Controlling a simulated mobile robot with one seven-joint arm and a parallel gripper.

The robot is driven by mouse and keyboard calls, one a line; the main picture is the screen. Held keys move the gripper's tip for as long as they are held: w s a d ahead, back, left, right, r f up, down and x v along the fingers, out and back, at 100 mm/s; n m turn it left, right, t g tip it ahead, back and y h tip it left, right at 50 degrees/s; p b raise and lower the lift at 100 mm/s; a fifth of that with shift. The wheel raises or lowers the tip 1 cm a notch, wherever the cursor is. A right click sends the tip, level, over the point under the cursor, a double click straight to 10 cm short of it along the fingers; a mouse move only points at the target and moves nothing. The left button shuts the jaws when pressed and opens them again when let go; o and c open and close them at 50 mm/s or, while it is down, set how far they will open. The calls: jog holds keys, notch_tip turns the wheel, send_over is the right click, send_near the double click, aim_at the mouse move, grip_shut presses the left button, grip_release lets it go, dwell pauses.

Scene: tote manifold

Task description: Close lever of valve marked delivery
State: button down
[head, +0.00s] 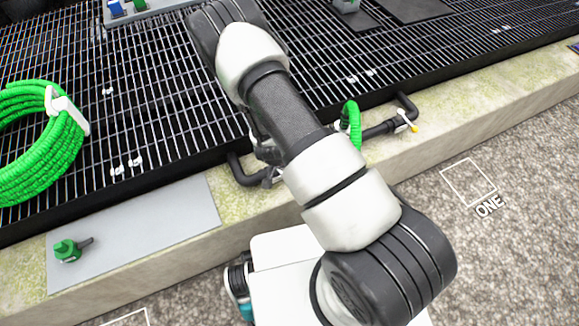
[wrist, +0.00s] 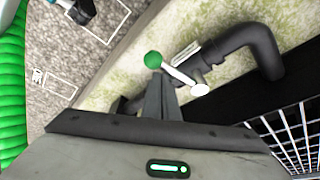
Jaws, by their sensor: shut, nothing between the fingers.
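A black pipe (wrist: 230,55) with a valve runs along the mossy concrete ledge in the wrist view. The valve has a white lever (wrist: 178,74) ending in a green ball knob (wrist: 153,60). A small pale tag (wrist: 187,50) lies beside the lever; its writing is too small to read. My gripper (wrist: 163,82) is shut and empty, its fingertips close to the knob and lever; I cannot tell whether they touch. In the head view my arm hides the gripper and the middle of the pipe. Another white lever with a yellow tip (head: 405,120) shows at the pipe's right.
A green hose loop (head: 352,122) rises by the pipe. A green hose coil (head: 40,140) lies on the black grating (head: 150,110). A grey plate (head: 150,235) on the ledge carries a green fitting (head: 66,250). Gravel ground (head: 510,150) with white markings is open at right.

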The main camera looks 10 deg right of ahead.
jog(key=shift+s+a, duration=0.35)
jog(key=shift+a, duration=0.35)
jog(key=shift+s+a, duration=0.1)
jog(key=shift+a, duration=0.15)
jog(key=w+d+r, duration=0.1)
jog(key=d+r, duration=0.1)
jog(key=d, duration=0.2)
notch_tip(320, 180, up, 8)
jog(key=a+p, duration=0.2)
jog(key=a, duration=0.1)
jog(key=shift+s, duration=0.3)
jog(key=shift+r, duration=0.1)
